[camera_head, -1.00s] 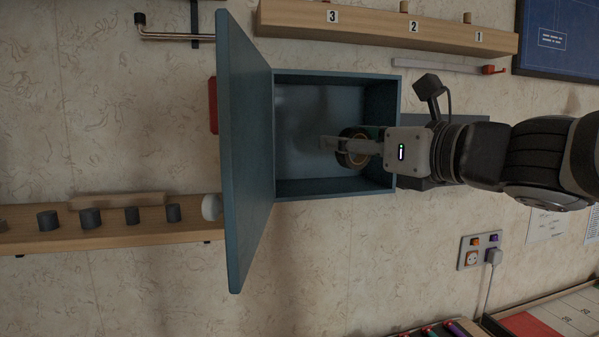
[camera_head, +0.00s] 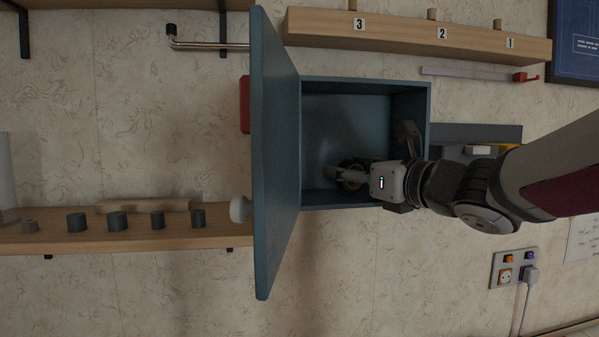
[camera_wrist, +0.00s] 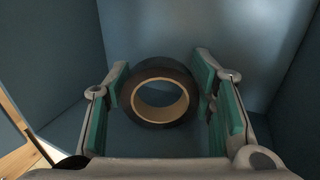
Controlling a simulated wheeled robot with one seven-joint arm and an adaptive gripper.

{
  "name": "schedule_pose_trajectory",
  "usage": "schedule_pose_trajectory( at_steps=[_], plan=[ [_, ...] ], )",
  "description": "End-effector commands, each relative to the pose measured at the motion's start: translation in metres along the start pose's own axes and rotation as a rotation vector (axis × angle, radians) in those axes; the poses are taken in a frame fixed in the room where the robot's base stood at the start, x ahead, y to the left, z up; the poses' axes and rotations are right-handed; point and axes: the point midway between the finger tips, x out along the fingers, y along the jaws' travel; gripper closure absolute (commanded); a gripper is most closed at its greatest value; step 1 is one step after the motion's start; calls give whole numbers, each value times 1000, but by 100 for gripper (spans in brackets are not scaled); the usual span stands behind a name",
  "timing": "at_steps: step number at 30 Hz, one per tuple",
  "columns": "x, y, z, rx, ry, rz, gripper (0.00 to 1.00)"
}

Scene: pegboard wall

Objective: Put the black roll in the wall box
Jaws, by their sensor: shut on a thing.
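The blue-green wall box (camera_head: 414,112) hangs on the wall with its door (camera_head: 271,160) swung open to the left. My gripper (camera_head: 347,174) reaches into the box from the right, low in the opening. It is shut on the black roll (camera_head: 354,186), which is mostly hidden by the gripper in the head view. In the wrist view the roll (camera_wrist: 128,92) sits between the two green-padded fingers, its tan inner ring facing the camera. The roll is inside the box near its bottom panel. I cannot tell whether it touches that panel.
A wooden shelf (camera_head: 200,236) with several dark cylinders runs along the left, behind the door knob (camera_head: 238,209). A numbered wooden rail (camera_head: 400,30) is above the box. A grey shelf (camera_head: 480,132) is to its right. A socket (camera_head: 504,270) is at lower right.

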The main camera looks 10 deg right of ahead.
Motion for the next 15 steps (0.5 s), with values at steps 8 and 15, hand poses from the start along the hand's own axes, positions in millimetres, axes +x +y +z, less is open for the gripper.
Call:
schedule_pose_trajectory(
  at_steps=[8, 15],
  plan=[
    [0, 0, -2, -1, -1, 0, 78],
    [0, 0, -2, -1, 0, 0, 30]
  ],
)
